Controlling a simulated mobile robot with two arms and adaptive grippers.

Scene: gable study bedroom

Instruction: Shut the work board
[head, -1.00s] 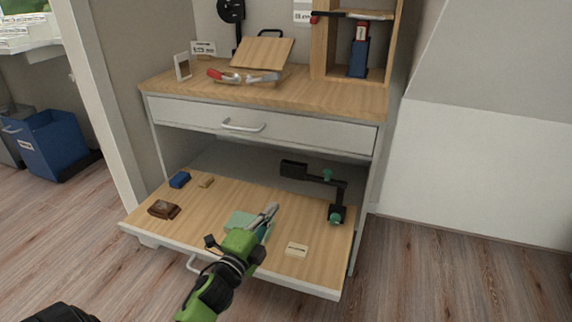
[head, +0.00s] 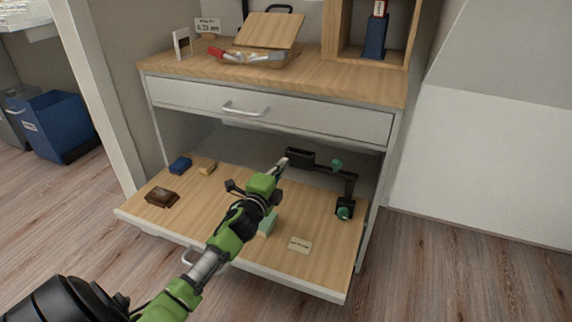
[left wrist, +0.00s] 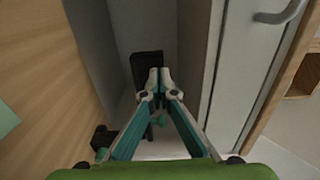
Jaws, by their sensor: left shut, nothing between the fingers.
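The work board (head: 225,215) is a light wooden panel standing open and level, jutting out below the cabinet drawer. A handle (head: 190,258) sits under its front edge, partly behind my arm. My left gripper (head: 281,166) is shut and empty. It is above the board, pointing inward towards the opening below the drawer. In the left wrist view, its closed fingertips (left wrist: 158,74) are in front of the dark part of a lamp-like black and green fitting (left wrist: 147,62), with the board (left wrist: 50,60) to the left. My right gripper is not in view.
On the board lie a blue block (head: 180,164), a small tan block (head: 208,168), a brown wallet (head: 162,197), a green pad (head: 268,225) and a cream card (head: 300,244). The black and green fitting (head: 345,208) stands at right. The white drawer (head: 300,120) above is shut.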

